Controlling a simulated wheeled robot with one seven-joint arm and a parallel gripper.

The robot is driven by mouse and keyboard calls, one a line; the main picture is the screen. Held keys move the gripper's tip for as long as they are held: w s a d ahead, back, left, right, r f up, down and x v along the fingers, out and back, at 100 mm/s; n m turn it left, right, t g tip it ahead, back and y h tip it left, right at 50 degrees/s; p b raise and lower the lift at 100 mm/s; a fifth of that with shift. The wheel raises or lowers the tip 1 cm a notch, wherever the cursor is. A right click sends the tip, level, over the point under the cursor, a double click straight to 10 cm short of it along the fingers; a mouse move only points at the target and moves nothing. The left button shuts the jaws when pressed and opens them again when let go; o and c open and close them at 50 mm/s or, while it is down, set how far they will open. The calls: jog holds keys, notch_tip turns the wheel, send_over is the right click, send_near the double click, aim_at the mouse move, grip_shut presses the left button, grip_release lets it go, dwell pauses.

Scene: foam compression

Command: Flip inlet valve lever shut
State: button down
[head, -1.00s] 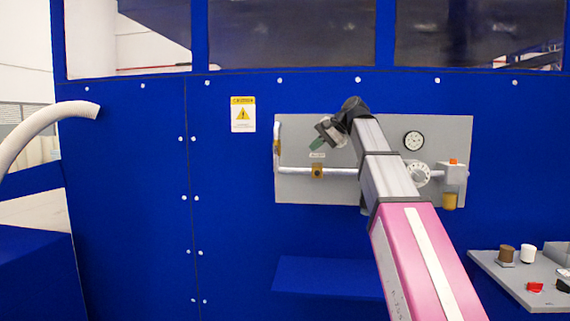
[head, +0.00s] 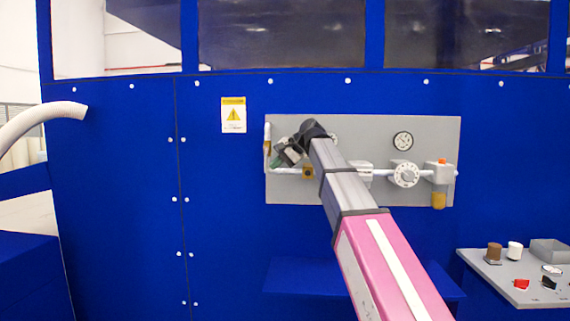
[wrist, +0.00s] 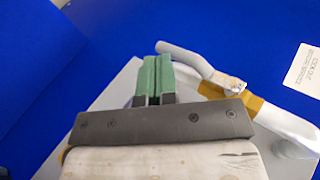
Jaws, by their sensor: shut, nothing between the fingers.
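A valve with a brass body (wrist: 252,104) sits on the white pipe at the panel's left end; in the head view its brass part (head: 267,148) is small. Its grey-white bent lever (wrist: 190,60) runs from the pivot toward the upper left of the wrist view. My gripper (wrist: 157,60) is shut and empty, its green fingers together. The fingertips are close beside the lever's free end; I cannot tell whether they touch. In the head view my gripper (head: 278,160) is in front of the panel's left part. No label shows which valve is the inlet.
The grey panel (head: 440,130) carries a gauge (head: 403,141), a round white dial (head: 406,175) and a second brass valve (head: 308,172). A warning sign (head: 233,115) is on the blue wall. A control shelf (head: 490,268) stands at lower right. My arm hides the panel's middle.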

aim_at(266, 166)
jog(key=shift+a, duration=0.3)
jog(key=shift+a+f+y, duration=0.15)
jog(key=shift+a+y, duration=0.1)
jog(key=shift+y, duration=0.35)
jog(key=y, duration=0.1)
jog(key=a+y, duration=0.1)
jog(key=y, duration=0.1)
jog(key=a+y, duration=0.1)
jog(key=y, duration=0.1)
jog(key=shift+a+f+m, duration=0.25)
jog(key=shift+f+m, duration=0.1)
jog(key=shift+m, duration=0.05)
jog(key=shift+a+r+t+y, duration=0.2)
jog(key=shift+a+y, duration=0.15)
jog(key=shift+a, duration=0.4)
jog(key=shift+a+r+t+y, duration=0.1)
jog(key=shift+a+r+y, duration=0.2)
jog(key=shift+a, duration=0.45)
jog(key=shift+d, duration=0.1)
